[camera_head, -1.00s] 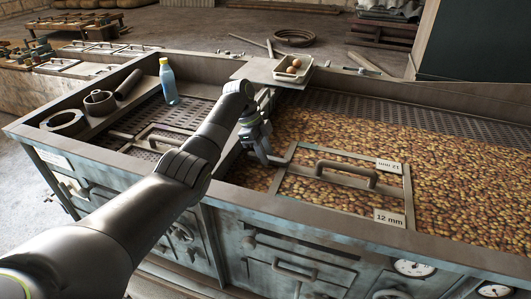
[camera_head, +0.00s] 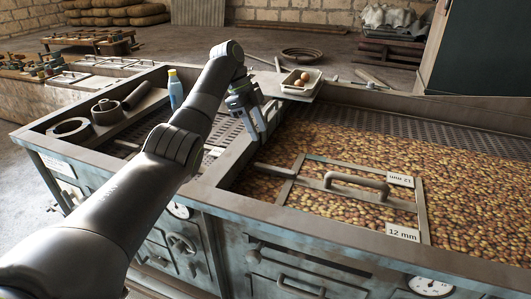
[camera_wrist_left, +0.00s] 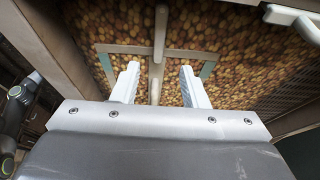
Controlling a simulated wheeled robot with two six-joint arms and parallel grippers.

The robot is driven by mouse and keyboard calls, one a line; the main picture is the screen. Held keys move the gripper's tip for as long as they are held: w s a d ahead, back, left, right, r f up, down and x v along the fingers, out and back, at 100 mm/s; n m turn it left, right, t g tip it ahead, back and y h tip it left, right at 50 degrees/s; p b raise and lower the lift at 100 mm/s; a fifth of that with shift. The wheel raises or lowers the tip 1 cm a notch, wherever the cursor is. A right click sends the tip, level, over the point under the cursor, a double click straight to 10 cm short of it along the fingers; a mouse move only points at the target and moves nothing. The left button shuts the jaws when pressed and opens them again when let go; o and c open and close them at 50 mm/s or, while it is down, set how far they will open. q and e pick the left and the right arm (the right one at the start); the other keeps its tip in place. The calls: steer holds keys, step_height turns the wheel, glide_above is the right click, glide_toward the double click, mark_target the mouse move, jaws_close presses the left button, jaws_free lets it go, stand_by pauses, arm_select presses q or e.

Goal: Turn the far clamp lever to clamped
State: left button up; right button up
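The square sieve frame (camera_head: 425,215) with 12 mm labels lies on the potatoes in the right bay, with a raised grey handle (camera_head: 355,185) across it. A short grey bar (camera_head: 275,170), apparently the far clamp lever, reaches from the frame's far left corner towards the bay wall; I cannot tell whether it is clamped. My left gripper (camera_head: 254,138) hangs above and behind this bar, apart from it. In the left wrist view the gripper (camera_wrist_left: 160,68) is open and empty, and a bar (camera_wrist_left: 160,30) crosses the frame's edge beyond its fingers. My right gripper is not in view.
A divider wall (camera_head: 222,172) separates the bays. A blue bottle (camera_head: 175,92), a ring (camera_head: 70,130) and a small pot (camera_head: 106,112) stand at the left. A tray with brown round items (camera_head: 298,88) sits at the back. Gauges (camera_head: 431,286) line the front.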

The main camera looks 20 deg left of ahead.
arm_select(q)
steer(key=v, duration=0.5)
steer(key=shift+r+p, duration=0.15)
steer(key=shift+p, duration=0.2)
steer(key=shift+a, duration=0.1)
